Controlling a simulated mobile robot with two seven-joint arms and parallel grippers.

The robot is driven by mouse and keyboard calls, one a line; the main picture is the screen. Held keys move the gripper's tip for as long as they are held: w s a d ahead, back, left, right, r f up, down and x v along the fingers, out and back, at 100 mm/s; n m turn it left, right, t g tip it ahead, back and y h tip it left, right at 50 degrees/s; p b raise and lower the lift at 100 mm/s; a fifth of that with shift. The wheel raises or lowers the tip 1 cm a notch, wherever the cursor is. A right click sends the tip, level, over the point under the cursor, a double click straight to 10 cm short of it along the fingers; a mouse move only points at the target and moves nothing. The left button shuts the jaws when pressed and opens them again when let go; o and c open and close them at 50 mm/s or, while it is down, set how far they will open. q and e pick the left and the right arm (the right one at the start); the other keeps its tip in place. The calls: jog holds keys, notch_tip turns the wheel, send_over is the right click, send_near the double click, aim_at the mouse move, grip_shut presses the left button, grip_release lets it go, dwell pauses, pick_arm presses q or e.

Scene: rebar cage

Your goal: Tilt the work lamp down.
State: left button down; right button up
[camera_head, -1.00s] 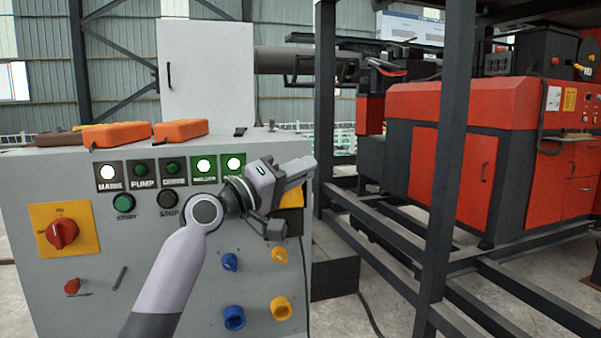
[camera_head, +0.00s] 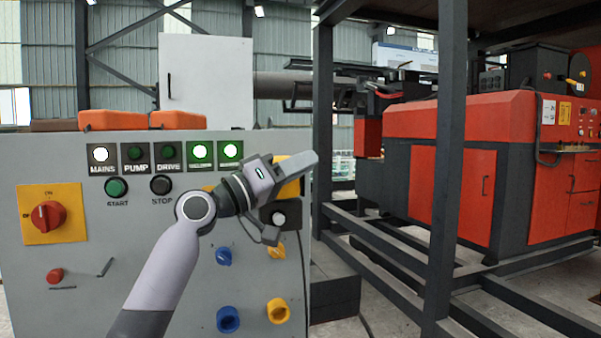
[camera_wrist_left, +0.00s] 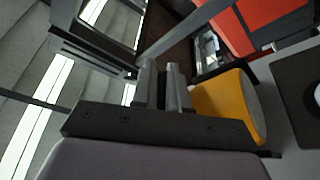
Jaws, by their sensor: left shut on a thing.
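The work lamp seems to be the yellow-bodied unit (camera_head: 291,187) at the right edge of the grey control panel, partly hidden behind my left gripper (camera_head: 312,160). In the left wrist view its yellow housing (camera_wrist_left: 222,105), with a pale face, is close beside the fingers on the right. My left gripper (camera_wrist_left: 163,85) has its fingers nearly together. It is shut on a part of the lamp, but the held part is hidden. My right gripper is out of view.
The grey panel (camera_head: 130,230) carries lit indicators, a red rotary switch (camera_head: 47,215), and blue (camera_head: 228,319) and yellow sockets below my arm. Orange cases (camera_head: 112,121) lie on top. A dark steel frame (camera_head: 449,170) stands to the right, before a red machine.

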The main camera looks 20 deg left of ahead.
pick_arm(q)
jog(key=shift+f, duration=0.15)
jog(key=c, duration=1.5)
grip_release()
jog(key=v, duration=0.7)
jog(key=shift+b, duration=0.4)
